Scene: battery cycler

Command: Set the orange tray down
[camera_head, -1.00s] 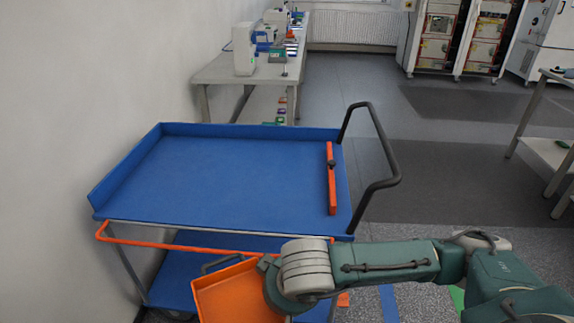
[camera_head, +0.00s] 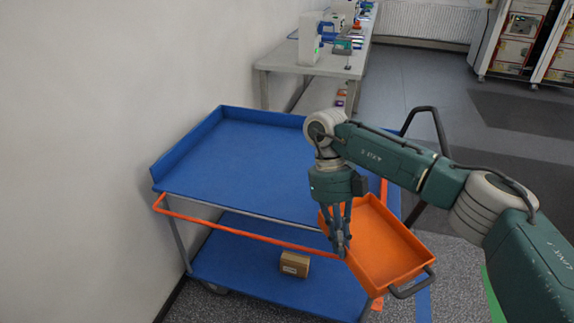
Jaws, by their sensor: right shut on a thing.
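My right gripper (camera_head: 341,243) points down and is shut on the left side wall of the orange tray (camera_head: 393,262). The tray looks empty and has a dark handle at its near right end. It is held tilted in the picture, at the right front of the blue cart, and overlaps the cart's right edge in view. The cart's blue top (camera_head: 240,160) is bare where it shows. My right forearm hides the top's far right part. My left gripper is not in view.
A cardboard box (camera_head: 294,264) sits on the cart's lower shelf (camera_head: 237,268). An orange rail (camera_head: 235,233) runs along the cart's front and a black push handle (camera_head: 437,125) rises at its right. A wall stands close on the left. A bench (camera_head: 275,62) with devices is behind.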

